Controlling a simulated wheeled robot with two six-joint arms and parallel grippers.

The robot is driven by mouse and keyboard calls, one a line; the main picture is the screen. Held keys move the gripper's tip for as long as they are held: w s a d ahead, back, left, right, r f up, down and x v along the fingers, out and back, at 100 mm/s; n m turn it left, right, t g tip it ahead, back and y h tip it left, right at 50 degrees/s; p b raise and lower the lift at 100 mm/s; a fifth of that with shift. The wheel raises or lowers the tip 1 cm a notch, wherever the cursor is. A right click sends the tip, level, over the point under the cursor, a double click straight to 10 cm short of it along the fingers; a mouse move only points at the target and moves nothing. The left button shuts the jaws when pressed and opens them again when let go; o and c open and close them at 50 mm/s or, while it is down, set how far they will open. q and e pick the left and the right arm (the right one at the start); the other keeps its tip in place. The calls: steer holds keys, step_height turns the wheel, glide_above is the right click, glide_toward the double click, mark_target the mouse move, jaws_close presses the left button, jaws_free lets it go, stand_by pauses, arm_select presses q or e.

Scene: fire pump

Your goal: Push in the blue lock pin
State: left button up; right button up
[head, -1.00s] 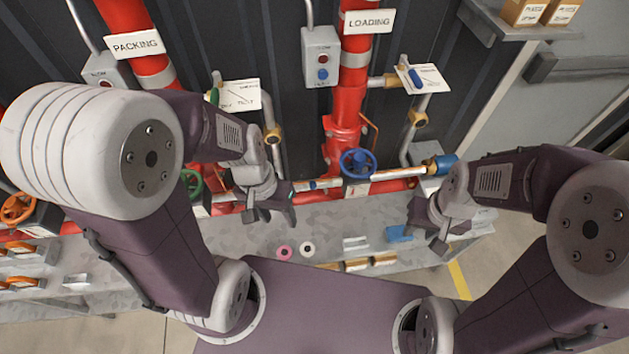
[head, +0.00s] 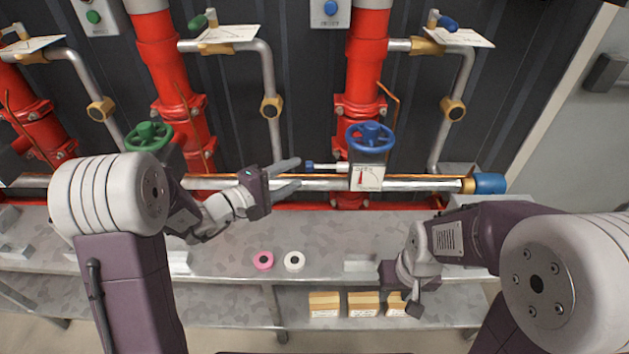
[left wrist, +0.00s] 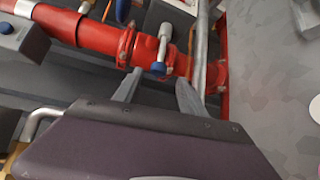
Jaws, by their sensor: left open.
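The blue lock pin (head: 310,166) is a small blue knob on a silver rod. It sticks out leftwards from the valve body under the blue handwheel (head: 369,137). My left gripper (head: 299,173) is open and empty, its fingers pointing right, with the upper fingertip just left of the knob. In the left wrist view the blue knob of the lock pin (left wrist: 158,69) shows between and just beyond the two open fingertips (left wrist: 158,78); contact cannot be told. My right gripper (head: 403,290) hangs low over the bench's front edge, its jaw opening unclear.
A silver horizontal pipe (head: 325,185) runs just below the pin. A green handwheel (head: 148,136) is at left and a blue pipe cap (head: 490,183) at right. The grey bench (head: 225,262) carries a pink ring (head: 263,260) and a white ring (head: 294,261). Wooden blocks (head: 324,304) lie below.

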mark_target(315, 166)
arm_select(q)
steer(key=x, duration=0.9)
steer(key=shift+s+d+r, duration=0.1)
steer(key=shift+d+r, duration=0.05)
jaws_close()
stand_by(1.1)
